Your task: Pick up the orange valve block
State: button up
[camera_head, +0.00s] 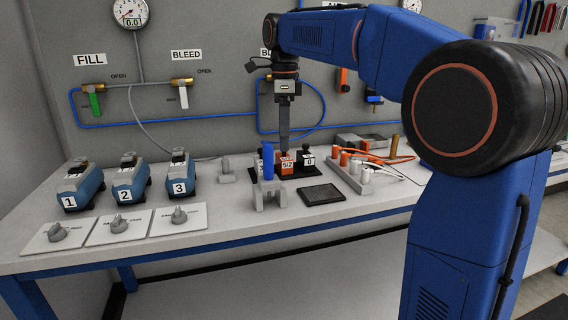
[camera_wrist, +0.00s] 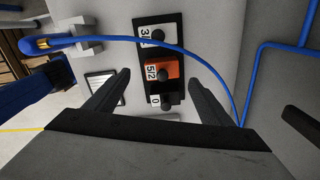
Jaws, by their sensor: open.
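In the wrist view the orange block (camera_wrist: 160,69) lies in the row between a block marked 3 (camera_wrist: 154,32) and a block marked 0 (camera_wrist: 161,100). Each block has a dark round knob on it. My gripper (camera_head: 285,140) points down just above the orange block in the head view. In the wrist view my gripper (camera_wrist: 154,85) has its two fingers spread wide on either side of the row, with nothing between them held. Contact with the block cannot be told.
A dark flat plate (camera_head: 322,194) lies to the right, beside a rack of orange and grey pegs (camera_head: 352,172). Numbered blue units (camera_head: 130,182) stand left. A blue hose (camera_wrist: 190,55) crosses the wrist view.

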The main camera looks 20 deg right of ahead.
aim_at(284, 159)
jog(key=shift+w+f, duration=0.2)
jog(key=shift+f, duration=2.3)
jog(key=c, duration=1.2)
